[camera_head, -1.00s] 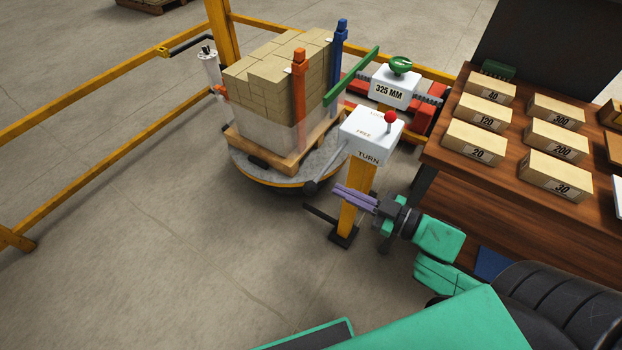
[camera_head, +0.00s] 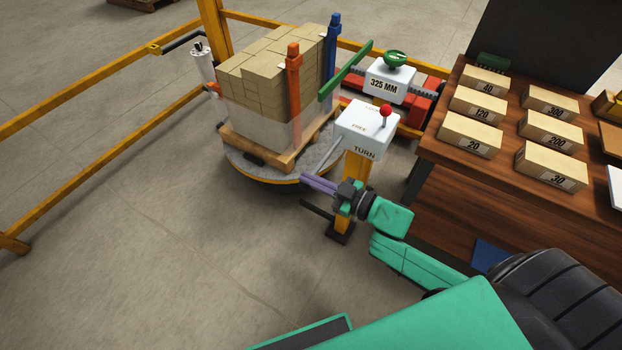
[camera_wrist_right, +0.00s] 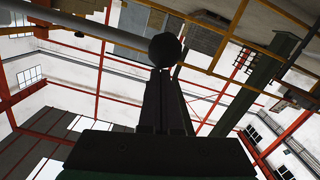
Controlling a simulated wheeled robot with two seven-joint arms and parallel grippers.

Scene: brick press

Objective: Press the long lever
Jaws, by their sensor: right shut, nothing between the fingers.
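The long lever (camera_head: 328,157) is a grey rod coming off the left side of the white TURN box (camera_head: 365,130) on its yellow post. Its end is hard to see behind my right gripper in the head view. In the right wrist view, the grey rod (camera_wrist_right: 90,30) comes in from the left and ends in a dark ball knob (camera_wrist_right: 165,49). My right gripper (camera_head: 306,179) is shut and empty, its purple fingers pointing left at the lever's end. In the wrist view the knob shows at the fingertips; I cannot tell whether they touch. My left gripper is out of view.
A turntable (camera_head: 248,165) with a stacked pallet of bricks (camera_head: 265,75) is just behind the lever. A wooden table (camera_head: 440,140) with labelled blocks is at the right. Floor is free at the left front.

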